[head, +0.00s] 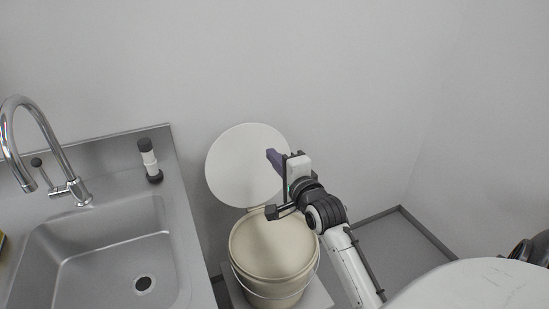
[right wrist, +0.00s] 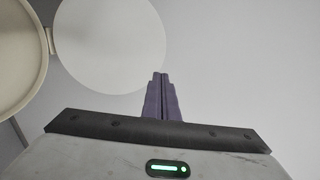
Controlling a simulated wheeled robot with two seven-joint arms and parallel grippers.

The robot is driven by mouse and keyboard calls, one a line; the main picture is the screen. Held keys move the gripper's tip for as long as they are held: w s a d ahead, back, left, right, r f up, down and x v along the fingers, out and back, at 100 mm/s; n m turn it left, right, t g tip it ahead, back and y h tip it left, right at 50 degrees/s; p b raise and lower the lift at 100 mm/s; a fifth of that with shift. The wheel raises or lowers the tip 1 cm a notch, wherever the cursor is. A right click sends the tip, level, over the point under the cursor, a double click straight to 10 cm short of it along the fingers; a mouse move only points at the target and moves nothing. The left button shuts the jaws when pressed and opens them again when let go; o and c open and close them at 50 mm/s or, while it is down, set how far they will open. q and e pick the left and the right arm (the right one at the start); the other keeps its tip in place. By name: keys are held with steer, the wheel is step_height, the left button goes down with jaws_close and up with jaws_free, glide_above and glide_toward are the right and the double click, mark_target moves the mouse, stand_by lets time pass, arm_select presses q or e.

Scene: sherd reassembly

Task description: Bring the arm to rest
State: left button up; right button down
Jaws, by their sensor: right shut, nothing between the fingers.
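My right gripper (head: 272,158) is in the head view, reaching in from the lower right, in front of the raised white lid of a cream bucket. Its purple fingers point up and to the left. In the right wrist view the fingers (right wrist: 161,97) lie together, shut with nothing between them. My left gripper is not in either view.
The cream bucket (head: 272,250) stands on a grey base with its round white lid (head: 240,165) raised behind it. A steel sink (head: 110,250) with a chrome tap (head: 72,190) is at left. A black and white cylinder (head: 150,160) stands on the sink's ledge.

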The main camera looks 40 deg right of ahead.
steer(key=shift+s+a, duration=0.1)
steer(key=shift+s, duration=0.15)
steer(key=s+a+f+n+g+y, duration=0.2)
steer(key=s+a+f+n, duration=0.3)
steer(key=f, duration=0.4)
steer(key=s+a+f+n+g+y, duration=0.1)
steer(key=s+a+f+n+y, duration=0.15)
steer(key=a+f+n, duration=0.55)
steer(key=s+a+f+n+g+y, duration=0.1)
steer(key=s+a+f+n+g, duration=0.1)
steer(key=s+a+f+n, duration=0.3)
steer(key=s+a+f+n+g+y, duration=0.2)
steer(key=s+a+f+n, duration=0.3)
steer(key=s, duration=0.8)
step_height(320, 180, down, 4)
steer(key=shift+a+r, duration=0.15)
steer(key=shift+a, duration=1)
steer(key=shift+s+g, duration=0.15)
steer(key=shift+g, duration=0.15)
